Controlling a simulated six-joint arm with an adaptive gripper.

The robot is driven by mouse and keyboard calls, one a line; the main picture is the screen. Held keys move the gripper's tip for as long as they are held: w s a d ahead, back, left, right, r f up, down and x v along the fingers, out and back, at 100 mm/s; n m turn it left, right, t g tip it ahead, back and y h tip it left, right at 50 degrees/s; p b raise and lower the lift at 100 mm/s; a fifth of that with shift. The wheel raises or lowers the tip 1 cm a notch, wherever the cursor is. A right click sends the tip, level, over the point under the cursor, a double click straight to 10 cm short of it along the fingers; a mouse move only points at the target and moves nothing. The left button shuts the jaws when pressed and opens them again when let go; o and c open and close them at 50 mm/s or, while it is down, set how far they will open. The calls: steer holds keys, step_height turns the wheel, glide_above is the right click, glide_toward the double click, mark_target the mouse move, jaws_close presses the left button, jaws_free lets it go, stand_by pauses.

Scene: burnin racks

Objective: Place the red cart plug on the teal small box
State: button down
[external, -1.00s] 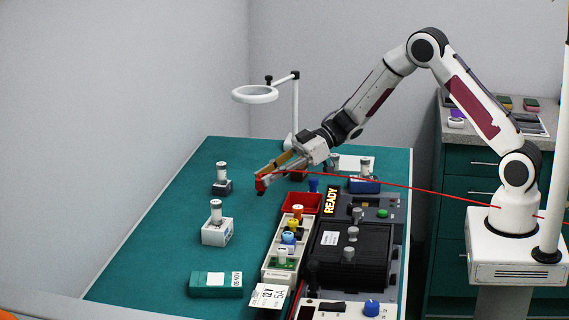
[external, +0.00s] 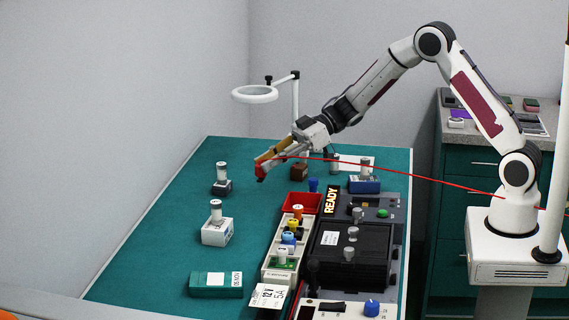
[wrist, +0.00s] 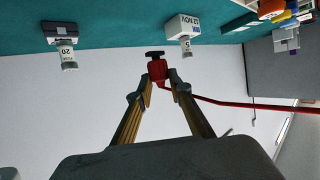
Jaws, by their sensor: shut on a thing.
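The red cart plug (external: 261,172) is held at the tips of my gripper (external: 265,160), in the air above the far part of the teal table. A red cable runs from it to the right. In the wrist view the red plug (wrist: 157,69) with its dark end sits between the two fingertips of my gripper (wrist: 161,84). The teal small box (external: 208,285) lies flat at the near left of the table in the external view, with a white label.
A red bin (external: 301,203), a pale tray of coloured parts (external: 271,266) and a black unit (external: 350,250) fill the right. A ring lamp (external: 255,94) stands behind.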

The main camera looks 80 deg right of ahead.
steer(key=shift+a, duration=0.1)
step_height(320, 180, up, 4)
steer(key=f+n+g+y, duration=0.1)
steer(key=n+g+y, duration=0.3)
steer(key=n+g, duration=0.2)
glide_above(222, 275)
steer(key=shift+r, duration=0.15)
steer(key=shift+f, duration=3.15)
steer(key=shift+f, duration=1.85)
